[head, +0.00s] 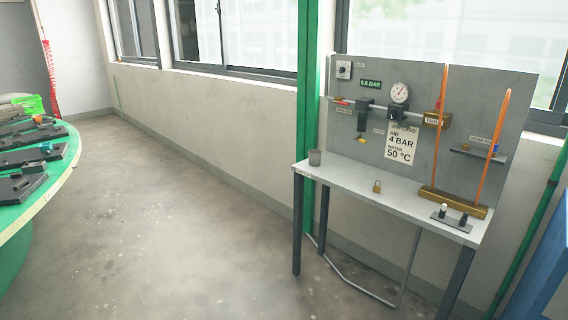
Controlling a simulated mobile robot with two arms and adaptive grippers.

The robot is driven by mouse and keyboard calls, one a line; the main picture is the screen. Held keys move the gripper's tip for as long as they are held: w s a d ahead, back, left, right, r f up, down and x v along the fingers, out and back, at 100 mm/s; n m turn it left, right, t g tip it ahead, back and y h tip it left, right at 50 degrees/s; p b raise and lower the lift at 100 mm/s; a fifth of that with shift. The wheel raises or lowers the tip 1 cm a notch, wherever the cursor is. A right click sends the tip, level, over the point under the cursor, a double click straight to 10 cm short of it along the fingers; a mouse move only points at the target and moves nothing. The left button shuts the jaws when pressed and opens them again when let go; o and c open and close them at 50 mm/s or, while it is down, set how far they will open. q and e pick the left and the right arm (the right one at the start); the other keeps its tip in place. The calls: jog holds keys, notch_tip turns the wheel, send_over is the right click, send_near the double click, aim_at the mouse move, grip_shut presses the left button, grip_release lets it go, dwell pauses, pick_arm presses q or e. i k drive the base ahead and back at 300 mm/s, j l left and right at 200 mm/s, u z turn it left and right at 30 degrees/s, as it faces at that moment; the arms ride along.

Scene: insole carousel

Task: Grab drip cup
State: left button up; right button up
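A small grey cup (315,157), which looks like the drip cup, stands upright on the left end of a narrow grey bench (345,175). Nothing touches it and its inside is too small to make out. Neither of my grippers shows in the head view.
A grey panel (460,90) with a gauge (399,92), a filter bowl (362,121) and orange tubes stands behind the bench. A brass padlock (377,186) lies on the bench top. A green round table (62,165) is at the left. The floor (190,220) between is clear.

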aim_at(315, 158)
jog(key=i+j+z, duration=0.3)
jog(key=i+j, duration=0.15)
jog(key=i+j+z, duration=0.25)
jog(key=j, duration=0.4)
jog(key=i+l, duration=0.05)
jog(key=i, duration=0.05)
